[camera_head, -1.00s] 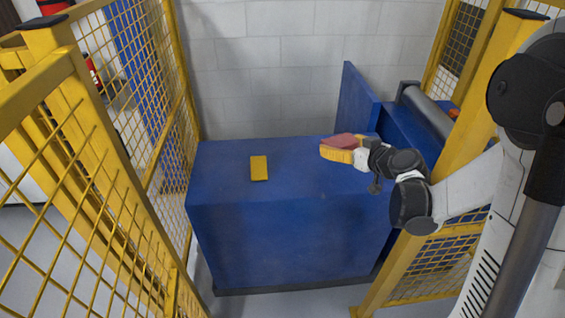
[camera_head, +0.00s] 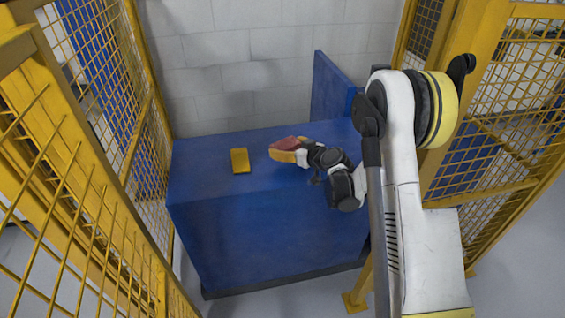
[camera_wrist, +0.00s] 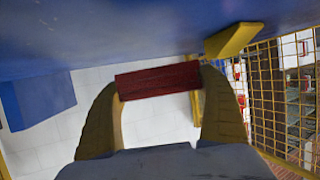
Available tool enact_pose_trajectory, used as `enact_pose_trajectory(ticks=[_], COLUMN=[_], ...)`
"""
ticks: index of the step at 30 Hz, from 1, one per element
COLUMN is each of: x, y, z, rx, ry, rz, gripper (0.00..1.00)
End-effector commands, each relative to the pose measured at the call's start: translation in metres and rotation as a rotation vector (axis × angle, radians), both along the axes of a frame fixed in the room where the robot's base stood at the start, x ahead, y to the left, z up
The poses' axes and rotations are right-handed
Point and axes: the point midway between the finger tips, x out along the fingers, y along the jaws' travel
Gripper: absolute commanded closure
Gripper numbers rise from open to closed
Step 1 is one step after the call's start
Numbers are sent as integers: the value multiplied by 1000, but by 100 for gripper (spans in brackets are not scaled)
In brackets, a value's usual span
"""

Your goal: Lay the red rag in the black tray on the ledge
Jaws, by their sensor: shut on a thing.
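The red rag (camera_head: 291,142) is a flat, dark red piece held in my gripper (camera_head: 283,151). In the wrist view the rag (camera_wrist: 158,82) spans the gap between the two yellowish fingers of my gripper (camera_wrist: 160,88), touching both. My gripper is shut on it, over the blue top, to the right of a yellow block. I cannot tell how high the rag is above that surface. No black tray can be made out in either view.
The blue ledge (camera_head: 215,178) is mostly bare. A flat yellow block (camera_head: 240,160) lies on its left part and also shows in the wrist view (camera_wrist: 232,40). A blue panel (camera_head: 331,88) stands behind right. Yellow mesh fencing (camera_head: 88,80) flanks both sides.

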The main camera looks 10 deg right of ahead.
Motion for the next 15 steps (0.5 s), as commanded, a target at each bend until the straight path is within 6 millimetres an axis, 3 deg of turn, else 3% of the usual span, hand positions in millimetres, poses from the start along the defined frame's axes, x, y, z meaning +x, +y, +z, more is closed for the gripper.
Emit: enact_pose_trajectory(ticks=[4,15], x=[6,6], y=[12,12], z=[-8,-50], rx=[0,1], ry=[0,0], rz=[0,-1], gripper=[39,39])
